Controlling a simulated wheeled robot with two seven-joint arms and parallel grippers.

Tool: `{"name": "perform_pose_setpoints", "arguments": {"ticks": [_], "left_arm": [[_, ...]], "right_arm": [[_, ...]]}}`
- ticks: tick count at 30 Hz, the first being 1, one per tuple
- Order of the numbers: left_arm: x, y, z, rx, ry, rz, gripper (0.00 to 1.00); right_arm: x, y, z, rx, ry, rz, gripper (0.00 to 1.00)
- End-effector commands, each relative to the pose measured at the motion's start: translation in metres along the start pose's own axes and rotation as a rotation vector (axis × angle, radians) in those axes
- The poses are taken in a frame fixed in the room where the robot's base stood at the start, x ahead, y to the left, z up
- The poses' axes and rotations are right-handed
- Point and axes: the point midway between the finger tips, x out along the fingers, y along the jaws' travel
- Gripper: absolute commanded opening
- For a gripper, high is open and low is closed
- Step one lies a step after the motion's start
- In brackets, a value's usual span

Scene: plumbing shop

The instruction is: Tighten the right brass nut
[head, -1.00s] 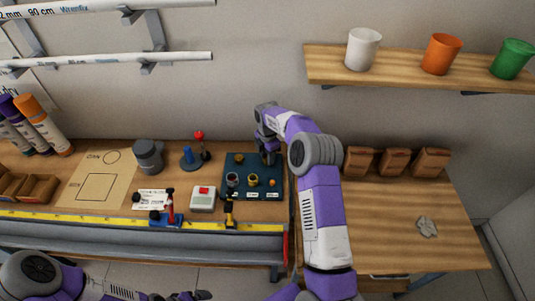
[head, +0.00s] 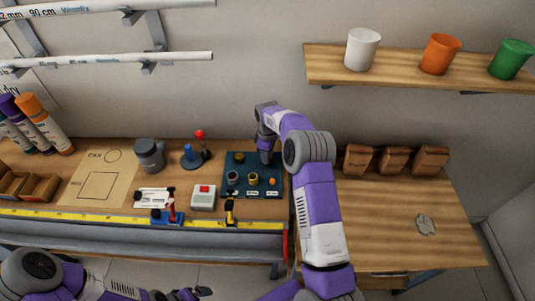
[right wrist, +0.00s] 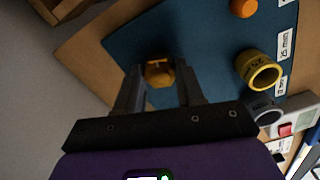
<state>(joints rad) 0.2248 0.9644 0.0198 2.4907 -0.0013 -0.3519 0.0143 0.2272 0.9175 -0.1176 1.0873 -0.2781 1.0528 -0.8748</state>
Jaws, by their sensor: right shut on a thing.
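A brass nut (right wrist: 158,72) sits at the teal board (right wrist: 205,35), between the fingertips of my right gripper (right wrist: 157,88) in the right wrist view. In the head view my right gripper (head: 266,159) points down at the back right of the board (head: 262,190) and hides this nut. The gripper is shut on it. Another brass nut (head: 239,157) shows to the left on the same board. My left gripper (head: 190,293) is low at the bottom edge of the head view, away from the board; its jaws are too small to read.
A white box with a red button (head: 203,197) is to the left. The right tabletop (head: 385,215) is mostly clear.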

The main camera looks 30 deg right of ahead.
Motion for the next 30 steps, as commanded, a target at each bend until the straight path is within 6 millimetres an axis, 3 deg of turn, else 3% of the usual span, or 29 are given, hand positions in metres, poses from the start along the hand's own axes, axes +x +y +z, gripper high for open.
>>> {"name": "perform_pose_setpoints", "arguments": {"ticks": [30], "left_arm": [[-0.0044,0.0016,0.0002,0.000,0.000,0.000,1.00]], "right_arm": [[-0.0007,0.0005,0.0002,0.954,0.000,0.003,0.07]]}}
